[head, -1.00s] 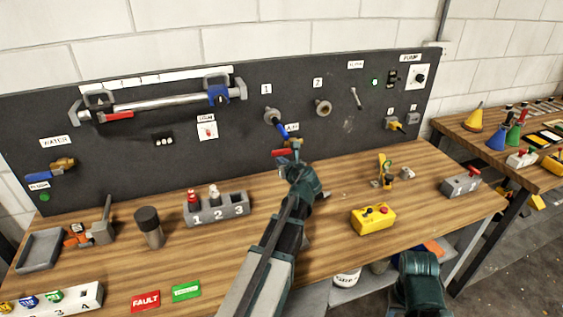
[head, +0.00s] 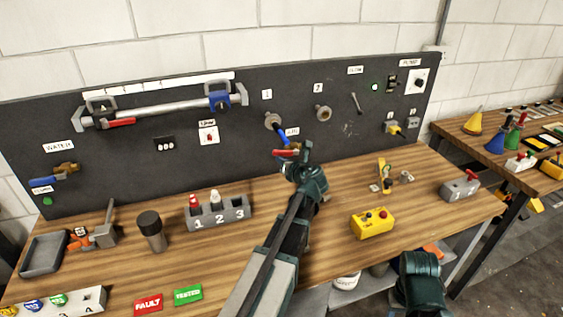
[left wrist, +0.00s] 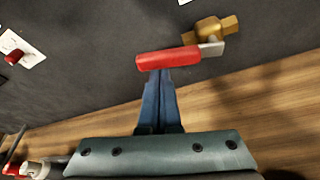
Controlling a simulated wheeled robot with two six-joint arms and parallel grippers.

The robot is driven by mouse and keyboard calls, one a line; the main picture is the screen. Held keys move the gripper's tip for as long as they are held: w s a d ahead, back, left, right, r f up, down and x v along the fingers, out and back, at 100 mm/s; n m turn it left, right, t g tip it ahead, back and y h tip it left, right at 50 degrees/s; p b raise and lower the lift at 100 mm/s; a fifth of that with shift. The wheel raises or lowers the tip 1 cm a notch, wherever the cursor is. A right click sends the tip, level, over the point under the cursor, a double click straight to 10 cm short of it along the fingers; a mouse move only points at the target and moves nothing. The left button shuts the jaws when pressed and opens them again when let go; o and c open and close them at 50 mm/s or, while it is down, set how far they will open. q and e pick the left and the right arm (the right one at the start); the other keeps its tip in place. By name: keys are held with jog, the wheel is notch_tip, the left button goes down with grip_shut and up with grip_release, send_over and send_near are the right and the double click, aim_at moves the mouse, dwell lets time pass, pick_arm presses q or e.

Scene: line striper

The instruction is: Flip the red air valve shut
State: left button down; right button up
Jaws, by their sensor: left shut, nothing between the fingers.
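The red air valve handle (head: 286,153) is low on the dark panel, under the AIR label. It points left, roughly level. In the left wrist view, the red handle (left wrist: 168,60) extends left from a brass valve body (left wrist: 212,30), tilted slightly down at its left end. My left gripper (head: 304,150) is at the valve, just right of the handle in the head view. In the left wrist view its blue fingers (left wrist: 158,74) are shut and empty, their tips at the handle's lower edge. I cannot tell whether they touch it.
A numbered grey block (head: 218,212) with bottles stands left of my arm. A yellow button box (head: 372,223) stands to the right. The wooden bench top is clear around my forearm.

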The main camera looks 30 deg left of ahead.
pick_arm(q)
jog(key=shift+w+d+r+m+g+y+p, duration=0.1)
jog(key=shift+r+m+g+y+p, duration=0.1)
jog(key=shift+r+m+p, duration=0.25)
jog(key=shift+w+d+r+m+g+y+p, duration=0.1)
jog(key=shift+r+m+y+p, duration=0.1)
jog(key=shift+r+m, duration=0.35)
jog(key=w+d+r+p, duration=0.3)
jog(key=r+p, duration=0.1)
jog(key=shift+w+r, duration=0.2)
jog(key=shift+w, duration=0.2)
jog(key=shift+w+d+r, duration=0.1)
jog(key=shift+w+d, duration=0.1)
jog(key=shift+s, duration=0.15)
